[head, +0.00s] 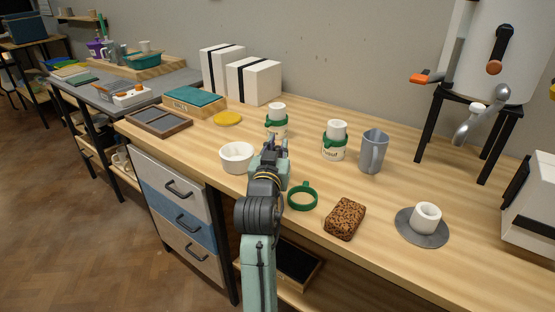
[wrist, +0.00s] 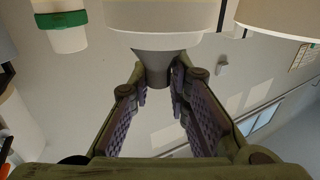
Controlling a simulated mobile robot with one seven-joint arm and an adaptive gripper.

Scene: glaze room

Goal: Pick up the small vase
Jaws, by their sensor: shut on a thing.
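My gripper (head: 277,143) is over the bench, just right of the white bowl. In the wrist view my gripper (wrist: 160,80) is shut on a grey, tapering piece that I take for the small vase (wrist: 155,60). A wider pale body or rim shows above this piece, cut by the top of the picture. In the head view the held piece is hidden behind my gripper, so I cannot tell whether it touches the bench.
Jars with green bands stand behind (head: 277,131) and right (head: 334,152) of my gripper. The white bowl (head: 237,157) is close on the left.

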